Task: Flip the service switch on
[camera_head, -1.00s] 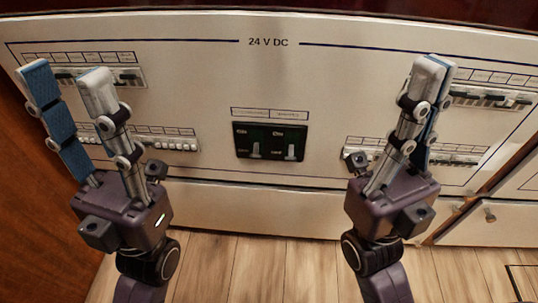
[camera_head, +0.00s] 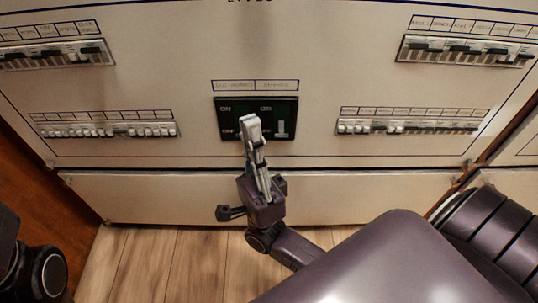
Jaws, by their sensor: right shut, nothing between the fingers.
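A dark switch panel (camera_head: 231,107) sits low in the middle of the cream wall panel, with a two-part label strip (camera_head: 255,86) above it, too small to read surely. It has two switches with markings above and below. The right switch's pale lever (camera_head: 281,129) sits in the lower half of the panel. The left switch's lever is hidden behind my right gripper. My right gripper (camera_head: 250,122) is shut and empty, its fingertips over the left half of the panel; contact cannot be told. Only part of my left arm shows at the lower left; its fingers are out of view.
Breaker rows flank the panel: upper left (camera_head: 57,54), upper right (camera_head: 465,51), lower left (camera_head: 105,129) and lower right (camera_head: 408,125). A plain cream board (camera_head: 150,195) runs below. Wooden floor (camera_head: 170,260) lies in front. My right arm covers the lower right.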

